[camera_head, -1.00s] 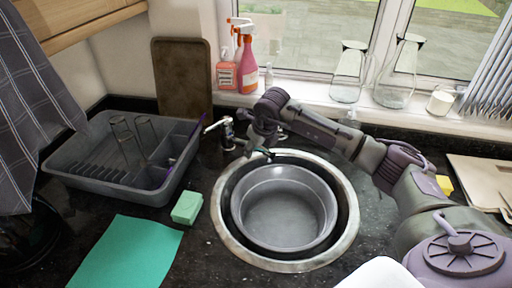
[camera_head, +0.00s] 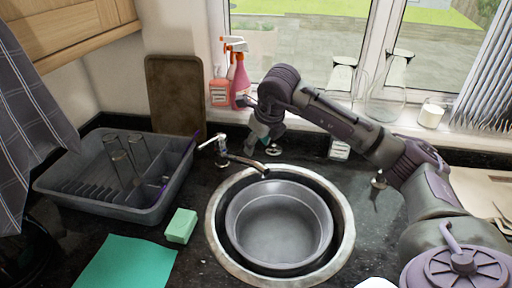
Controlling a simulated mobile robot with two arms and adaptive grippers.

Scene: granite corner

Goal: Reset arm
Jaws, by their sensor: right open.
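My right arm comes in from the lower right and reaches over the counter behind the round sink (camera_head: 349,226). Its gripper (camera_head: 262,140) hangs above the tap (camera_head: 240,160) and points down, open with nothing between the fingers. A grey round basin (camera_head: 279,226) sits inside the sink, below and in front of the gripper, and looks empty. The tap's spout now shows clear of the gripper. My left gripper is out of view.
A grey dish rack (camera_head: 75,192) with glasses stands at left. A green sponge (camera_head: 181,226) and teal cloth (camera_head: 124,264) lie left of the sink. Spray bottles (camera_head: 240,82) and glass vessels (camera_head: 384,104) stand on the windowsill. A brown board (camera_head: 177,95) leans on the wall.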

